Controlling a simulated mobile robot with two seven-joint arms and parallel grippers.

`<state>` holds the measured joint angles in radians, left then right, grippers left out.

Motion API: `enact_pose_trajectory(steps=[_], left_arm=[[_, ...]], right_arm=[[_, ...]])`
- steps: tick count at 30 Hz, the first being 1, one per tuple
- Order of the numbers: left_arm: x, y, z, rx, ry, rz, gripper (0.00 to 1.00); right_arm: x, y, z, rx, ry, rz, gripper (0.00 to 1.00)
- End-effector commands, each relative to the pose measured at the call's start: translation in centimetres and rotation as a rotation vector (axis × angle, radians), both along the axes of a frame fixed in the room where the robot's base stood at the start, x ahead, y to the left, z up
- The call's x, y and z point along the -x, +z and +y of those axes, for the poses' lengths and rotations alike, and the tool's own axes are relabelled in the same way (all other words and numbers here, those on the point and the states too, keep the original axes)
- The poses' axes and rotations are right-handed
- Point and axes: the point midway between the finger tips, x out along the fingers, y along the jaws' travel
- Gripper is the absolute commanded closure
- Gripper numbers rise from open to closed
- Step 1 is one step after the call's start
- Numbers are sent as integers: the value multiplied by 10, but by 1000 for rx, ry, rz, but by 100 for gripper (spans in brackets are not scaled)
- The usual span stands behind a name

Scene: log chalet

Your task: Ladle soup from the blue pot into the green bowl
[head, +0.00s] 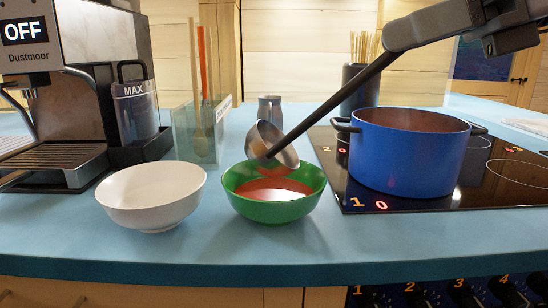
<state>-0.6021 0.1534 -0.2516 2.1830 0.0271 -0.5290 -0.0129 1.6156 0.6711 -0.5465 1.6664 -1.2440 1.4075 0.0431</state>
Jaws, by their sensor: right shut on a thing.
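My right gripper (405,38) comes in from the upper right and is shut on the black handle of the ladle (268,142). The ladle's metal cup is tilted on its side just above the green bowl (250,207). Red-orange soup (272,190) lies in the green bowl, and a reddish patch shows between the cup and the bowl's back rim. The blue pot (408,155) stands on the cooktop at the right; its inside looks reddish brown, and its soup level cannot be told. My left gripper is not in view.
A white bowl (152,196) stands left of the green bowl. A coffee machine (70,85) fills the left. Behind are a clear utensil holder (190,135), a grey metal jug (270,108) and a dark holder with sticks (360,85). The blue counter (330,255) is clear in front.

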Motion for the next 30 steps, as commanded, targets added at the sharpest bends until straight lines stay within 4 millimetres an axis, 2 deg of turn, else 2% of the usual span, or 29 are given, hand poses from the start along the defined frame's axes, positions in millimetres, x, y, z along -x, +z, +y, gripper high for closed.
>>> enact_pose_trajectory(steps=[11,14,23,30], left_arm=[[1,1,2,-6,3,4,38],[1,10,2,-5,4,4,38],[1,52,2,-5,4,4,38],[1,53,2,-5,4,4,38]], right_arm=[[0,3,0,7,-1,0,100],[0,12,0,6,-1,-1,100],[0,54,0,6,-1,-1,100],[0,55,0,7,-1,0,100]])
